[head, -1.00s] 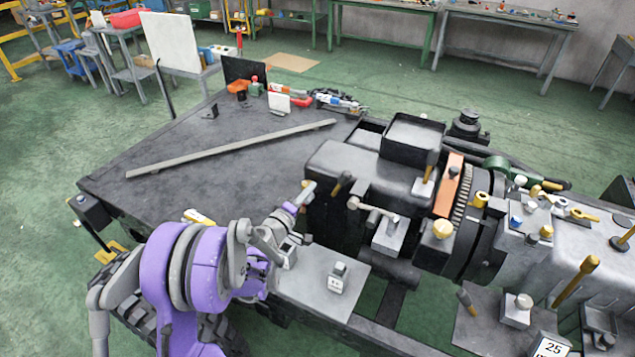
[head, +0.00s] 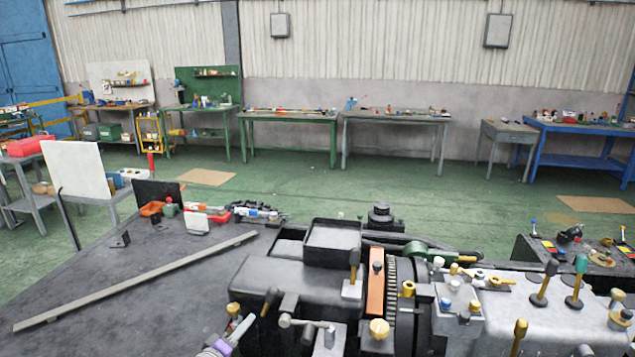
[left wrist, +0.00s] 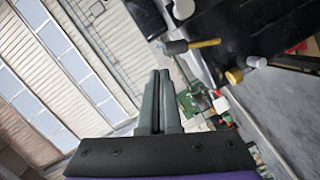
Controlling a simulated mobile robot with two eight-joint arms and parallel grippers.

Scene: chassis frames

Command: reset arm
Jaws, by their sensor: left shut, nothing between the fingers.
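My left gripper (head: 241,327) shows only in part at the bottom edge of the head view, with a bit of the purple arm below it. It is just left of the dark machine block on the chassis; I cannot tell whether it touches it. In the left wrist view my left gripper (left wrist: 161,85) has its two dark fingers together, with nothing between them. My right gripper is in neither view.
The chassis (head: 285,285) carries dark blocks, levers and knobs close to my left gripper. A long grey bar (head: 140,281) lies on the dark flat deck (head: 120,310). Workbenches (head: 290,116) line the back wall. Green floor between is mostly clear.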

